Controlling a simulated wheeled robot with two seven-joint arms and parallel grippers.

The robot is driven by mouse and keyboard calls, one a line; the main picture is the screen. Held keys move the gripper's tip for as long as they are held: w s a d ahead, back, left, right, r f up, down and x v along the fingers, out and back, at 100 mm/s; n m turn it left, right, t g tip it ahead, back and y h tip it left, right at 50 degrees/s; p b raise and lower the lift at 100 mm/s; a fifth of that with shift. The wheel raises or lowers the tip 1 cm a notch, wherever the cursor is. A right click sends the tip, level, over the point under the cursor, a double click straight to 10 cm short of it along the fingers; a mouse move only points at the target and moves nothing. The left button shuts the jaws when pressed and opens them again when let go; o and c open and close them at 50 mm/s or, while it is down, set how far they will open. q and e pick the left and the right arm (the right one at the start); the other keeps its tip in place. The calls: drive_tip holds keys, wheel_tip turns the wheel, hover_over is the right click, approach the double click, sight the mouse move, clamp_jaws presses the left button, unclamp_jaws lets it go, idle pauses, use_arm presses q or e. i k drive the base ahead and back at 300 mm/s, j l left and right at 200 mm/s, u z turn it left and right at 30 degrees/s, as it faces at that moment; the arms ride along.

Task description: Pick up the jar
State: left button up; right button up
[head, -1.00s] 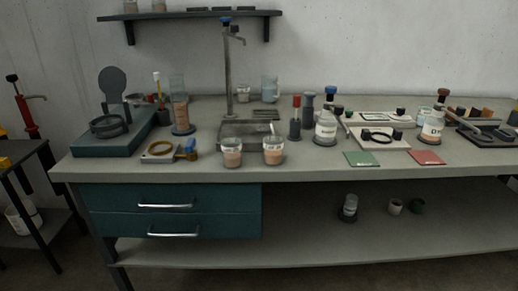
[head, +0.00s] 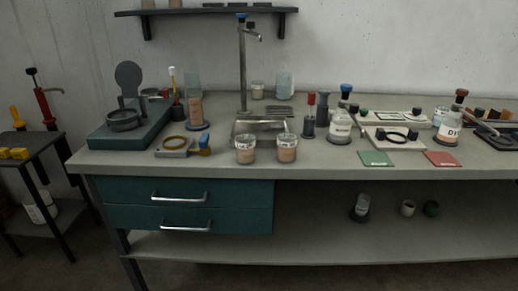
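Several containers on the workbench (head: 330,172) could be the jar, and I cannot tell which one is meant. A glass jar with a pale label and dark blue stopper (head: 340,128) stands right of the middle. A similar jar with a brown stopper (head: 449,127) stands farther right, with dark letters on its label. Two small open labelled jars with brownish contents, a left one (head: 245,150) and a right one (head: 287,148), stand near the front edge. A small glass jar (head: 361,206) is on the lower shelf. Neither of my grippers is in view.
A sink with a tall tap (head: 243,70) is behind the two open jars. A green mat (head: 376,158) and a red mat (head: 443,159) lie near the front edge. Teal drawers (head: 185,205) hang under the left side. A dark side table (head: 30,145) stands left.

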sight(245, 142)
drive_tip(key=i+l+u, duration=0.25)
drive_tip(key=l, duration=0.3)
drive_tip(key=i+l+u, duration=0.3)
drive_tip(key=l, duration=0.35)
drive_tip(key=i+l+u, duration=0.1)
drive_tip(key=l, duration=0.25)
drive_tip(key=i, duration=0.1)
